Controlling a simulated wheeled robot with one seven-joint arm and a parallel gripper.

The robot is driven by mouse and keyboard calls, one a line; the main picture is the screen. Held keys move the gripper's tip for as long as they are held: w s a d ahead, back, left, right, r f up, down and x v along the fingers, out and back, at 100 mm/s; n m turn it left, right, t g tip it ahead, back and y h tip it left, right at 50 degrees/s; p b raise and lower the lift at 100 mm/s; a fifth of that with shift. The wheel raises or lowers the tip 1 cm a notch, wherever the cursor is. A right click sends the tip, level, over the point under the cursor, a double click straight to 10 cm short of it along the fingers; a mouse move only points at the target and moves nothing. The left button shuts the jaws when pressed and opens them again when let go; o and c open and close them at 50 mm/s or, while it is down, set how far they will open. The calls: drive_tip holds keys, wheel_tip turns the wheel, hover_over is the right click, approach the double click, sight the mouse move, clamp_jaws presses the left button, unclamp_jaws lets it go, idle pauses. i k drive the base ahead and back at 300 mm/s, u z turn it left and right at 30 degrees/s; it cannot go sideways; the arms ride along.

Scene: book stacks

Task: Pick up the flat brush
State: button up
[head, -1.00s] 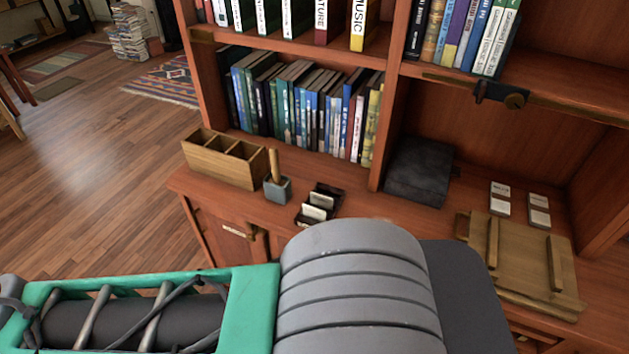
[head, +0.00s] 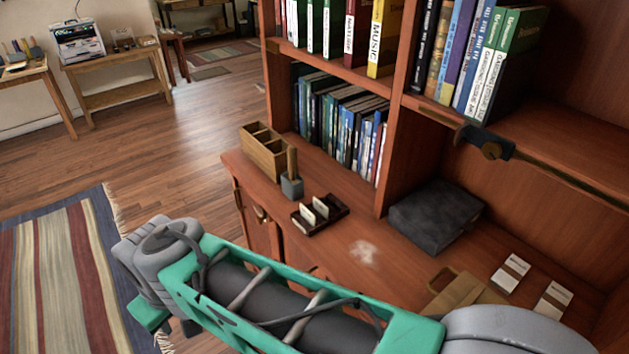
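I cannot identify the flat brush for certain. Several small upright tools with dark and light parts, possibly brushes, stand on a wooden side table (head: 36,72) at the far left, too small to tell apart. A wooden-handled tool (head: 292,183) with a grey block base stands upright on the cabinet counter, beside a wooden compartment box (head: 264,152); I cannot tell whether it is a brush. My arm's green and grey links cross the lower part of the view. My gripper is not visible.
The cabinet counter (head: 335,232) holds a black card tray (head: 320,213), a dark grey box (head: 436,216), white cards (head: 511,273) and a whitish dusty patch (head: 363,252). A second bench (head: 118,94) stands at back left. A striped rug (head: 62,265) lies on open wooden floor.

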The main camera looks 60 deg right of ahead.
sight(292, 178)
drive_tip(key=z, duration=0.45)
drive_tip(key=i, duration=1.65)
